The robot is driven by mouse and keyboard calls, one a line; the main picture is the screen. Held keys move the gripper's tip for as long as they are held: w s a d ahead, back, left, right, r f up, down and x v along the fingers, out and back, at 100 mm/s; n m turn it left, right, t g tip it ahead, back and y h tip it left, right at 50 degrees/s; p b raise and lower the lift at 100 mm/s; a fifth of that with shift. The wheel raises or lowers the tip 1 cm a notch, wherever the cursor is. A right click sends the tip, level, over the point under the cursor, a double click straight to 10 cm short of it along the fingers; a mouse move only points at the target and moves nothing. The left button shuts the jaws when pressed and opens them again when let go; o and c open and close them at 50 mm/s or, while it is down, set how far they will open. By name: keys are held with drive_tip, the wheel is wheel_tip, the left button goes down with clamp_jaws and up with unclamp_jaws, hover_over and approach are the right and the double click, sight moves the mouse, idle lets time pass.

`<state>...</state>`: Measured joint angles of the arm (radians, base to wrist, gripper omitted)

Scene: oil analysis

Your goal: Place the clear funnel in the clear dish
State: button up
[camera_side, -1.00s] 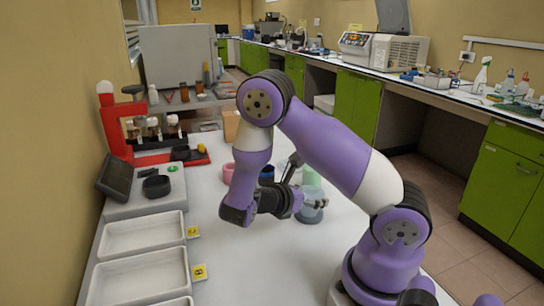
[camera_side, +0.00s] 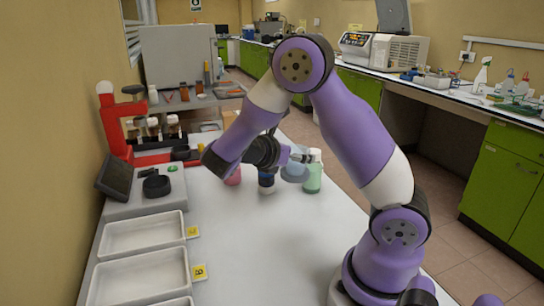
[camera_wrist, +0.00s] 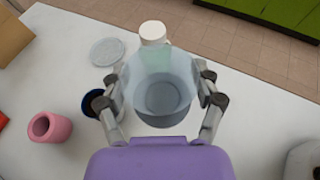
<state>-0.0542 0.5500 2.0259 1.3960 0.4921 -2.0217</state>
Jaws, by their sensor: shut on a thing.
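The clear funnel (camera_wrist: 160,98), bluish and see-through with a wide round rim, is between the fingers of my gripper (camera_wrist: 160,88) in the wrist view. My gripper is shut on it and holds it above the table. In the side view my gripper (camera_side: 300,156) is over the middle of the table, near the bottles, and the funnel is hard to make out there. The clear dish (camera_wrist: 107,51) lies flat on the table, ahead and left of the funnel in the wrist view.
A dark blue container (camera_wrist: 93,103) and a pink cup (camera_wrist: 50,127) stand to the left. White trays (camera_side: 143,235) line the left side. The table front is clear.

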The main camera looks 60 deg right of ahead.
drive_tip(key=w+d+r+n+t, duration=0.35)
drive_tip(key=w+d, duration=0.45)
drive_tip(key=w, duration=0.4)
drive_tip(key=shift+t+h, duration=0.25)
drive_tip(key=shift+h, duration=0.05)
drive_tip(key=shift+s+d+f, duration=0.65)
drive_tip(key=shift+d+f, duration=1.2)
drive_tip(key=shift+f, duration=0.05)
drive_tip(key=shift+s+d+f, duration=0.65)
drive_tip(key=shift+d+f, duration=1.25)
drive_tip(key=shift+f, duration=0.05)
drive_tip(key=shift+s+d+f, duration=0.65)
drive_tip(key=shift+d+f, duration=1.2)
drive_tip(key=shift+f, duration=0.05)
drive_tip(key=shift+f, duration=0.25)
drive_tip(key=shift+f, duration=0.25)
drive_tip(key=o, duration=1.1)
